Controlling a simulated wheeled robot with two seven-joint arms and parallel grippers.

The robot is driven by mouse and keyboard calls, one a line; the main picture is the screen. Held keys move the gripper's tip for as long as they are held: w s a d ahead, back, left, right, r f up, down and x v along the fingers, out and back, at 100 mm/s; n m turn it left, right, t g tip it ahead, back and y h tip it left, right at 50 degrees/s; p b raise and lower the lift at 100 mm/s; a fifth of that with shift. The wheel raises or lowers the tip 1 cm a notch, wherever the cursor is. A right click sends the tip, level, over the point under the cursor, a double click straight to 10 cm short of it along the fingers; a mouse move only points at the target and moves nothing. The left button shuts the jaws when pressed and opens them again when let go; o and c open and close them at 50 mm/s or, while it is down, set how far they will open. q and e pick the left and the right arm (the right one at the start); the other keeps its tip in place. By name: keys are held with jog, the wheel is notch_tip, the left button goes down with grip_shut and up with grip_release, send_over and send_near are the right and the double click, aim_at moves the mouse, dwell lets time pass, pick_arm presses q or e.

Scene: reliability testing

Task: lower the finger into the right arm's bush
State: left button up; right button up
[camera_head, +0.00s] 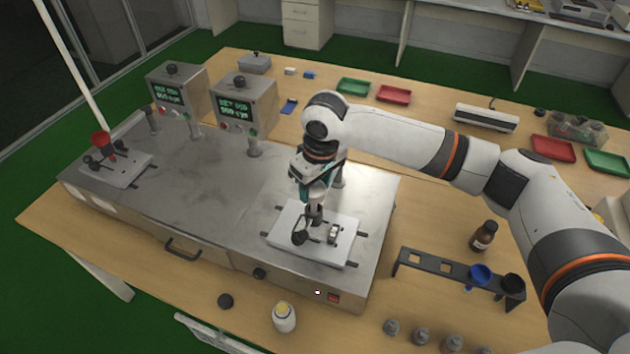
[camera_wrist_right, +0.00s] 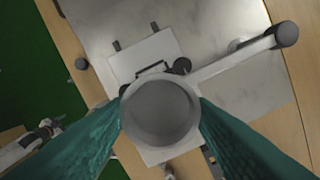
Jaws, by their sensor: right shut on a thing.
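My right gripper (camera_head: 314,204) points down over the right white plate (camera_head: 285,245) of the steel machine. Its teal fingers (camera_wrist_right: 158,125) are shut on the finger, whose wide round grey top (camera_wrist_right: 160,112) with a pale rim fills the middle of the wrist view. In the head view the held finger (camera_head: 315,218) is small and partly covered by the gripper. In the wrist view the right arm, a pale bar (camera_wrist_right: 235,64), runs from beside the finger to a dark knob (camera_wrist_right: 286,33). Its bush is hidden under the finger; I cannot tell whether they touch. My left gripper is out of view.
Two display heads (camera_head: 246,105) stand on the machine's far side. A dark rack (camera_head: 440,267) with blue and black cups, a brown bottle (camera_head: 484,236) and a white bottle (camera_head: 284,317) stand on the table. Dark fittings and a small metal piece (camera_head: 333,233) are on the plate.

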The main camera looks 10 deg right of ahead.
aim_at(315, 194)
jog(key=shift+f, duration=1.25)
jog(key=shift+f, duration=0.1)
jog(key=shift+f, duration=0.55)
jog(key=o, duration=1.9)
jog(key=shift+r+p, duration=0.15)
jog(key=shift+p, duration=0.25)
jog(key=r+p, duration=0.2)
jog(key=p, duration=0.1)
jog(key=r+p, duration=0.4)
jog(key=p, duration=0.1)
jog(key=shift+s+d+r+p, duration=0.25)
jog(key=shift+s+r+p, duration=0.05)
jog(key=shift+s+r, duration=0.1)
